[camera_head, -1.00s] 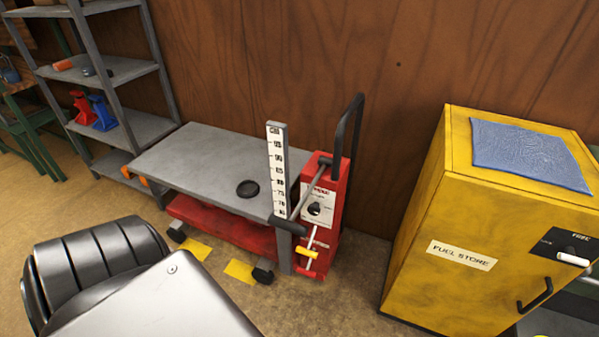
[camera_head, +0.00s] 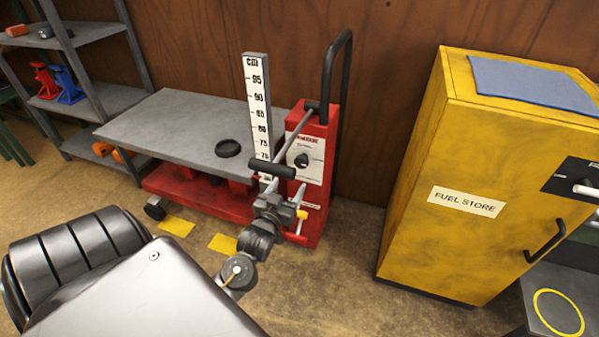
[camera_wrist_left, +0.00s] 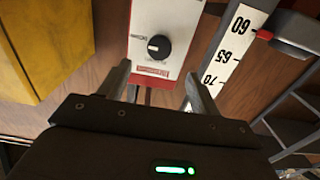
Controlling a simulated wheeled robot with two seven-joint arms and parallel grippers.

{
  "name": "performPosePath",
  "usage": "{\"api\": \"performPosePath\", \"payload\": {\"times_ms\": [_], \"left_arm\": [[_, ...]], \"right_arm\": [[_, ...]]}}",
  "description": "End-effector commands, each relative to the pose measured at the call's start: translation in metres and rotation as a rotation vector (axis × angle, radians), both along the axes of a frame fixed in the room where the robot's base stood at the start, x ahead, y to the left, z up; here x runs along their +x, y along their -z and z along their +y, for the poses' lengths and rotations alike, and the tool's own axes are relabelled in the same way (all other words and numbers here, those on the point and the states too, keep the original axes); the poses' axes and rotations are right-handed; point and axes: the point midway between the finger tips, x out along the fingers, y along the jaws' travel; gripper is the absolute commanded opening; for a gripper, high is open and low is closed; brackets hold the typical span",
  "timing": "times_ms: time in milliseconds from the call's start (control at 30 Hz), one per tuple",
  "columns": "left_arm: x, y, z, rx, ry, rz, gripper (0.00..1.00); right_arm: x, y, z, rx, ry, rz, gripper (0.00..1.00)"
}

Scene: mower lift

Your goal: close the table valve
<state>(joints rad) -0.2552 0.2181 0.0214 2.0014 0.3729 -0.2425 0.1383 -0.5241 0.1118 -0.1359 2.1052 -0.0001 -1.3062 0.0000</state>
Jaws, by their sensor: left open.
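The table valve is a round black knob (camera_head: 301,160) with a pale pointer mark, on a white label panel on the red pump housing of the lift table (camera_head: 172,120). In the left wrist view the knob (camera_wrist_left: 158,46) shows beyond my fingers, a little above the gap between them. My left gripper (camera_head: 291,198) is in front of the red housing, below the knob in the picture. In the left wrist view its two fingers (camera_wrist_left: 160,88) are spread with nothing between them; they appear apart from the knob. My right gripper does not show.
A white height scale (camera_head: 259,115) stands beside the housing, with a black-gripped lever (camera_head: 271,169) in front. A yellow fuel store cabinet (camera_head: 450,240) stands right. A grey shelf rack (camera_head: 75,35) is at left. Floor is clear between lift and cabinet.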

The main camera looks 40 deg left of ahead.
Motion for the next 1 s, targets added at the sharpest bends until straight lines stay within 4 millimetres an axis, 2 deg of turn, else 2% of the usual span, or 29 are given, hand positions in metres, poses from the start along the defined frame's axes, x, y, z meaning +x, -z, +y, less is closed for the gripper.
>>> {"api": "performPosePath", "payload": {"times_ms": [167, 267, 700, 833, 1000], "left_arm": [[0.004, -0.003, 0.001, 0.001, 0.0, -0.006, 0.64], [0.014, -0.002, 0.005, 0.002, 0.0, -0.005, 0.64], [0.086, -0.001, 0.03, 0.001, 0.0, -0.003, 0.64], [0.097, -0.001, 0.033, 0.001, 0.001, -0.003, 0.64], [0.102, -0.001, 0.035, -0.001, 0.001, -0.001, 0.64]], "right_arm": [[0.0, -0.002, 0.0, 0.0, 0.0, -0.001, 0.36], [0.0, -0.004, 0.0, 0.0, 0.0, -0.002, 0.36], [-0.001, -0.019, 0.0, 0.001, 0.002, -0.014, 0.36], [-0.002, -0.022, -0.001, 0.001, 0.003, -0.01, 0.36], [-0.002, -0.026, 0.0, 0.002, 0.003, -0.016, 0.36]]}}
